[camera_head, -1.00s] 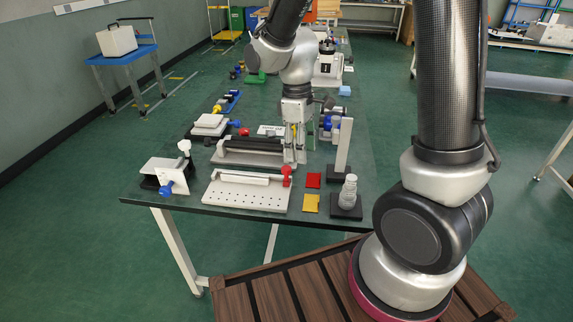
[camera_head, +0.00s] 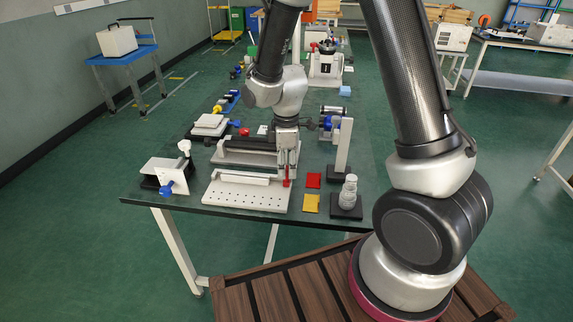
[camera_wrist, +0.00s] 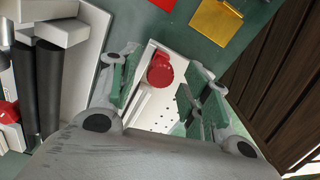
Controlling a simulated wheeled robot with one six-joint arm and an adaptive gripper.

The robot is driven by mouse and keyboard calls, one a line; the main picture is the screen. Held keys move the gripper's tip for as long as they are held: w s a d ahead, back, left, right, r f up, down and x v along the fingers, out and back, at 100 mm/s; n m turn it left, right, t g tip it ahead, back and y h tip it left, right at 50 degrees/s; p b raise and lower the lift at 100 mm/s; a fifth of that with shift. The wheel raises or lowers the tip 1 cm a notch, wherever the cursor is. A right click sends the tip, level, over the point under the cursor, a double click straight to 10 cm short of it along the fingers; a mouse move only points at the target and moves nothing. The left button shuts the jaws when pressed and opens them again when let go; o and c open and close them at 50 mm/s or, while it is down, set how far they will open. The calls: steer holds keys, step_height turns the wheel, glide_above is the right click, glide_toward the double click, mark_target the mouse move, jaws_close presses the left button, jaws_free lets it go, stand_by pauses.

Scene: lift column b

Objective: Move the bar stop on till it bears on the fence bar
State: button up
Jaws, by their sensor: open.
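A white board with rows of holes (camera_head: 240,198) lies near the front of the table. A long white bar, which looks like the fence bar (camera_head: 243,177), runs along its back. The red piece at the board's right end (camera_head: 287,180) looks like the bar stop; its round red top shows in the wrist view (camera_wrist: 160,70). My gripper (camera_head: 288,166) points down over this red piece. In the wrist view my open fingers (camera_wrist: 158,88) stand on either side of it, apart from it. Whether the red piece touches the white bar is hidden by my gripper.
A fixture with dark bars (camera_head: 245,150) stands just behind the board. Red (camera_head: 313,180) and yellow (camera_head: 311,203) squares lie right of it. A stack of grey discs (camera_head: 349,190) and a tall white post (camera_head: 344,147) stand further right.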

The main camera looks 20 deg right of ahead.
jaws_close()
steer(key=shift+w+a, duration=0.5)
steer(key=shift+a, duration=0.45)
steer(key=shift+w+a, duration=0.5)
steer(key=shift+a, duration=0.45)
steer(key=shift+w+a, duration=0.5)
steer(key=shift+a, duration=0.45)
jaws_free()
steer(key=shift+r, duration=0.1)
step_height(320, 180, up, 12)
